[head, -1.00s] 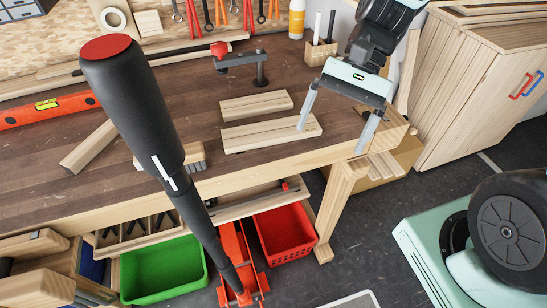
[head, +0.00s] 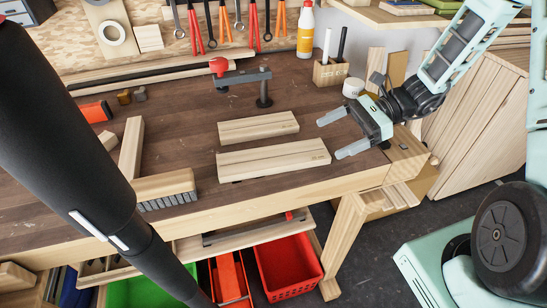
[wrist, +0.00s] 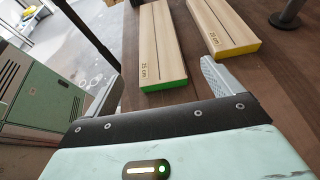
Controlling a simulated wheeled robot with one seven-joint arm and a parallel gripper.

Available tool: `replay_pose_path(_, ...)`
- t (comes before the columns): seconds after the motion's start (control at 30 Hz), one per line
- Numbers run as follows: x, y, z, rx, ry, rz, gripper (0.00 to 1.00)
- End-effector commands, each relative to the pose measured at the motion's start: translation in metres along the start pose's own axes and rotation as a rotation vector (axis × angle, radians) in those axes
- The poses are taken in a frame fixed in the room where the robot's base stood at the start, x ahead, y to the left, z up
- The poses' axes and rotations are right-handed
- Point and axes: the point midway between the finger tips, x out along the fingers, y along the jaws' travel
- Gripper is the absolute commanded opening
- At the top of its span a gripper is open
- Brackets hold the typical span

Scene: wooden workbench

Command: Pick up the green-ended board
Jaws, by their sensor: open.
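The green-ended board (wrist: 158,50) is pale wood, marked 25 cm, with a green end facing my gripper in the wrist view. In the head view it appears to be the longer, nearer board (head: 273,159), lying flat on the bench; its green end does not show. A shorter board with a yellow end (wrist: 232,48), marked 20 cm, lies beside it, behind it in the head view (head: 258,127). My gripper (head: 330,138) is open and empty, right of the boards, its fingers pointing left towards their ends. In the wrist view the green end appears between the fingers (wrist: 160,85).
A clamp (head: 245,78) with a red knob stands behind the boards. A brush (head: 165,189) and a wood block (head: 132,148) lie to their left. A pen holder (head: 330,72) and white jar (head: 353,87) stand behind my gripper. The bench's front edge is close to the nearer board.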

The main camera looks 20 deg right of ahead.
Motion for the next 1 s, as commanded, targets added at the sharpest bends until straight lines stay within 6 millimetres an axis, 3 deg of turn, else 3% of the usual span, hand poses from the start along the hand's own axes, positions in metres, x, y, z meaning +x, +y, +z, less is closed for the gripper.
replay_pose_path(0.1,0.021,0.000,0.001,0.000,-0.001,0.003,0.91)
replay_pose_path(0.37,0.040,0.001,0.001,0.000,0.000,0.002,0.91)
replay_pose_path(0.63,0.078,0.002,0.002,0.000,-0.001,0.003,0.91)
replay_pose_path(0.97,0.086,0.001,0.001,-0.002,0.001,0.000,0.91)
replay_pose_path(1.0,0.086,0.001,0.001,-0.002,0.001,0.000,0.85)
